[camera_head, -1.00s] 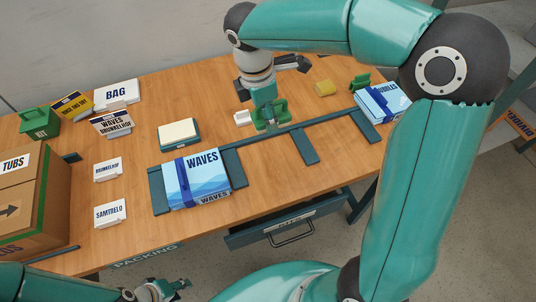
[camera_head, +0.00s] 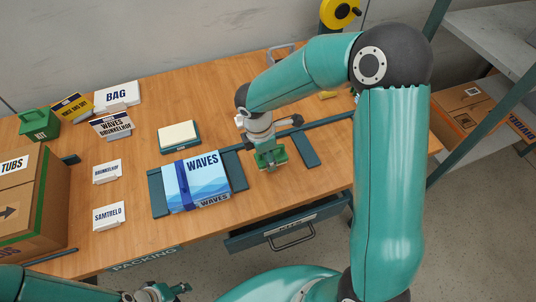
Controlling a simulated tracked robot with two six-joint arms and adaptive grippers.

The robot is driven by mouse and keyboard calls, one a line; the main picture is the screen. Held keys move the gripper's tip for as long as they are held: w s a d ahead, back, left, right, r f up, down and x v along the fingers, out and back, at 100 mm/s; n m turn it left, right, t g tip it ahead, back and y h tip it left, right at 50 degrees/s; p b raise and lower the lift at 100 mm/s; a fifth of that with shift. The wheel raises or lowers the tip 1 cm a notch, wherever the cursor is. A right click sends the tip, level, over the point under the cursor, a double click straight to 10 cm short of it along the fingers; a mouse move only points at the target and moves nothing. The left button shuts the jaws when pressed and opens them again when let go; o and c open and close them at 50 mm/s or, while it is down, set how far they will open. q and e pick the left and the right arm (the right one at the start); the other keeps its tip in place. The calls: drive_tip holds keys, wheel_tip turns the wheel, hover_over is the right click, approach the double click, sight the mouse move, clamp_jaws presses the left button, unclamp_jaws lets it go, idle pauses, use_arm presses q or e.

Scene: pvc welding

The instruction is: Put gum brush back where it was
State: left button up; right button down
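I cannot make out the gum brush for sure. My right gripper (camera_head: 271,166), on the arm from the right, points down at the table just right of the blue WAVES packet (camera_head: 190,187). It is seen from above, and its green fingers hide whatever may be between them. My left gripper (camera_head: 182,289) is low at the bottom left, in front of the table edge, with its fingers apart and nothing seen between them.
The TUBS carton (camera_head: 22,200) stands at the left. A cream pad (camera_head: 179,133), name cards and a green box (camera_head: 39,124) are on the table (camera_head: 135,180). A drawer (camera_head: 285,228) is below. My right arm hides the table's right part.

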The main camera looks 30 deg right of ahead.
drive_tip(key=c, duration=0.5)
unclamp_jaws()
drive_tip(key=shift+r, duration=0.1)
drive_tip(key=r, duration=0.4)
drive_tip(key=a+r, duration=0.1)
drive_tip(key=r, duration=0.6)
drive_tip(key=shift+w+a+r, duration=0.15)
drive_tip(key=shift+a+r, duration=0.25)
drive_tip(key=shift+p, duration=0.3)
